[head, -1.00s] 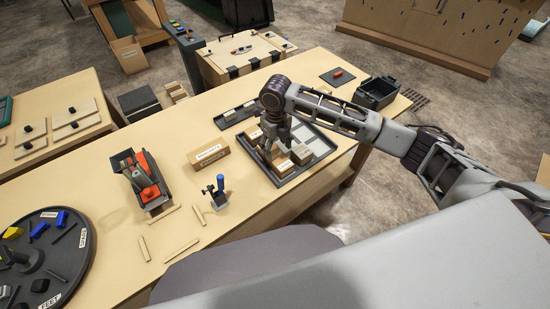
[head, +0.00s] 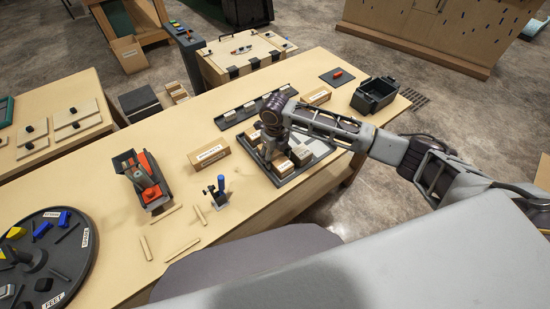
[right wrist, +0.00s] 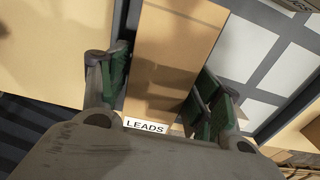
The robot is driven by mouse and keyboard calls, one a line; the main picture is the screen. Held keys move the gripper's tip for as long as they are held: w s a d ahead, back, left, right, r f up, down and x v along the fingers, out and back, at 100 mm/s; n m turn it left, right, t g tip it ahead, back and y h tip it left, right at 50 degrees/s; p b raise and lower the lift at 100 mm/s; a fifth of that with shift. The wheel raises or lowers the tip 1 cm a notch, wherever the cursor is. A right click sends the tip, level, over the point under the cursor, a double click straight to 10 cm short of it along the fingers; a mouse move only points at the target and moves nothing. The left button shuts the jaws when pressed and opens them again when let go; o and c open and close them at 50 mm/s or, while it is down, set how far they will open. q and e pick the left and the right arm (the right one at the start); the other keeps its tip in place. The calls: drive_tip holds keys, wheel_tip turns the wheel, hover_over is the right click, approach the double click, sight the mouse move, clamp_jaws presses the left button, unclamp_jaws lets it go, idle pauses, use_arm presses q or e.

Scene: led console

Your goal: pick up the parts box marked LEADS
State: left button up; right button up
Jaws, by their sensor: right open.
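The parts box marked LEADS (right wrist: 175,50) fills the middle of the right wrist view, a tan cardboard box with its white label at the near end. My right gripper (right wrist: 160,78) is open, with one green-padded finger on each side of the box. In the head view my right gripper (head: 266,157) points down over the left part of the dark tray (head: 281,182). Small boxes stand close around it there, and I cannot tell which is LEADS. I cannot tell whether the fingers touch the box. My left gripper is not in view.
A blue-handled tool (head: 220,190) stands in front. A dark bin (head: 374,95) sits at the table's far right.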

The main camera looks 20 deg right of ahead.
sight(275, 155)
idle(0.4)
drive_tip(key=c, duration=0.9)
drive_tip(key=shift+o, duration=0.2)
drive_tip(key=shift+r+b, duration=0.55)
drive_tip(key=shift+r, duration=4.4)
